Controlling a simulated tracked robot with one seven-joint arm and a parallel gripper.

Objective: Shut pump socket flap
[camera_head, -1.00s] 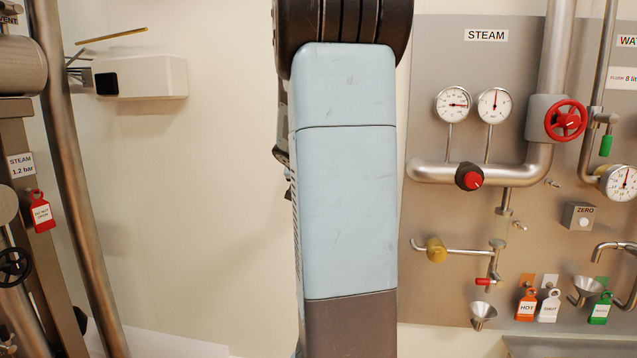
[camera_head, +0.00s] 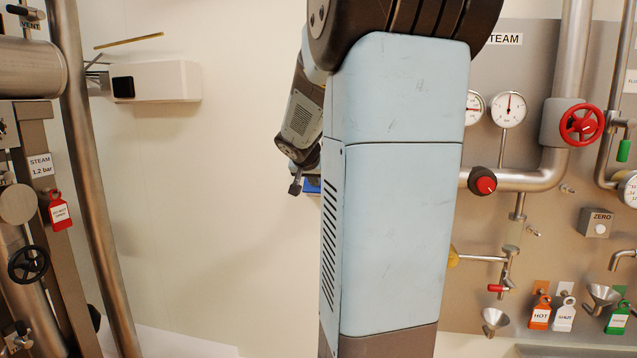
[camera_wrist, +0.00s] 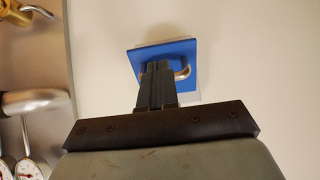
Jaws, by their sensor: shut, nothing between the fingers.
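A socket behind the plate is not visible.
A steam panel with gauges (camera_head: 509,109), a red handwheel (camera_head: 581,122) and pipes stands at the right. A white wall box (camera_head: 155,80) and a slanted pipe (camera_head: 97,200) are at the left. The wall between is mostly clear. A brass fitting (camera_wrist: 14,12) is at the wrist view's upper left.

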